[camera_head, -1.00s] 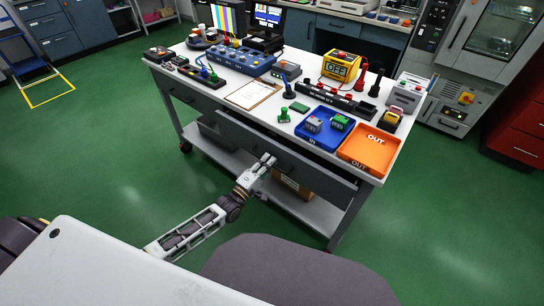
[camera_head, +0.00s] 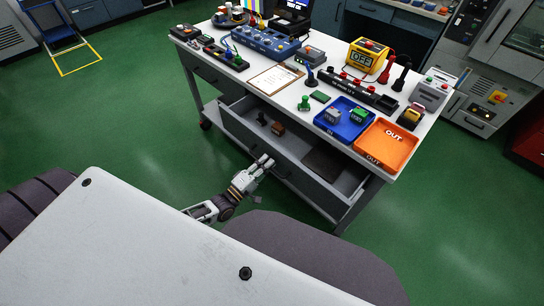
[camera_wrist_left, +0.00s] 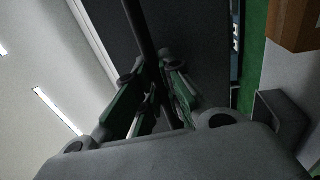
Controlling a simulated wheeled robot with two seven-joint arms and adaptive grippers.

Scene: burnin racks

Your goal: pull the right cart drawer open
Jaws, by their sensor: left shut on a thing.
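The right cart drawer (camera_head: 312,188) is pulled out from under the white cart top (camera_head: 262,98), and its inside shows. A few small dark and brown items (camera_head: 277,128) and a dark flat thing (camera_head: 325,162) lie in it. My left gripper (camera_head: 266,161) is at the middle of the drawer front, shut on its handle. In the left wrist view, the dark bar of the handle (camera_wrist_left: 140,32) runs down between the fingers of the gripper (camera_wrist_left: 154,100). The fingertips are partly hidden in shadow there. My right gripper is in no view.
On the cart top stand a blue tray (camera_head: 322,122), an orange tray (camera_head: 398,163), a yellow meter (camera_head: 362,57) and a clipboard (camera_head: 274,80). A brown box (camera_wrist_left: 293,25) shows in the left wrist view. Green floor (camera_head: 130,125) is clear left of the cart.

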